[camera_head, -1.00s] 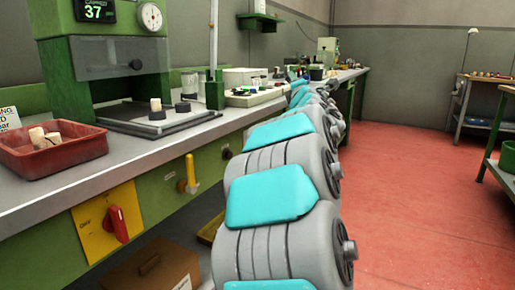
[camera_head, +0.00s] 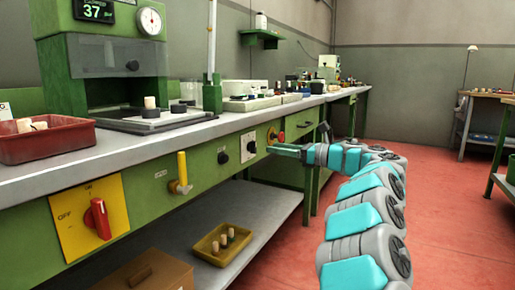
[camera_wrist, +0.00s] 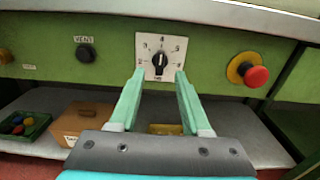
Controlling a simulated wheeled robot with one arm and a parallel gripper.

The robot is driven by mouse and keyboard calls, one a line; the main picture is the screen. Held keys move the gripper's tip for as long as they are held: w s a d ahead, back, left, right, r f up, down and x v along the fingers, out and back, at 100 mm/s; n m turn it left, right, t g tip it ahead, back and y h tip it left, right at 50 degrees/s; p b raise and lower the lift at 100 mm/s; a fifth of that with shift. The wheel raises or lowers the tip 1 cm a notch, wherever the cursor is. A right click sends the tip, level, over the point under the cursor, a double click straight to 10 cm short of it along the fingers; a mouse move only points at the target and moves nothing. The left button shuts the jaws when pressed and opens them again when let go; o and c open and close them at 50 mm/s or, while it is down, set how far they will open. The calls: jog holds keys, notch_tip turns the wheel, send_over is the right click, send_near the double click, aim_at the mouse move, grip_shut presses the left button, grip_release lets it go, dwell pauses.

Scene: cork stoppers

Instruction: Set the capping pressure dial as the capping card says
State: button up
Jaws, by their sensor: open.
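The dial (camera_wrist: 160,60) is a black knob on a white numbered plate on the green bench front, straight ahead in the wrist view. In the head view the dial plate (camera_head: 248,146) sits left of my gripper's tips. My gripper (camera_wrist: 160,73) is open and empty, its two green fingers pointing at the dial from either side, apparently short of the knob. It shows in the head view (camera_head: 276,149).
A black VENT knob (camera_wrist: 86,53) is left of the dial; a red button (camera_wrist: 256,76) on yellow is right. A red switch (camera_head: 98,218) and yellow valve handle (camera_head: 181,172) are further left. A lower shelf holds a yellow tray (camera_head: 207,246).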

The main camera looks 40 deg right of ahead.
aim_at(256, 144)
jog(key=x, duration=0.7)
jog(key=shift+w, duration=0.2)
jog(key=shift+c, duration=0.2)
grip_shut()
